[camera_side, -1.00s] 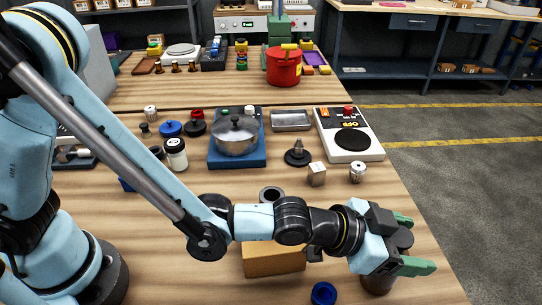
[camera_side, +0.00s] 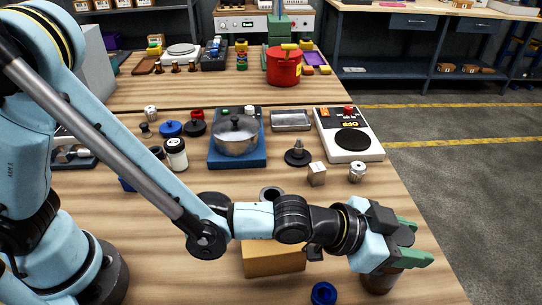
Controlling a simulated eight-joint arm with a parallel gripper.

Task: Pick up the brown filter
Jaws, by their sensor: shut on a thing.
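The brown filter (camera_side: 381,283) stands at the front right of the wooden table, near its right edge. It looks like a dark brown cylinder, and my gripper covers its upper part. My gripper (camera_side: 414,241), with green fingers, reaches in from the left, level and low over the filter.
A blue ring (camera_side: 323,293) and a tan block (camera_side: 274,260) lie left of the filter. The table's right edge is close.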

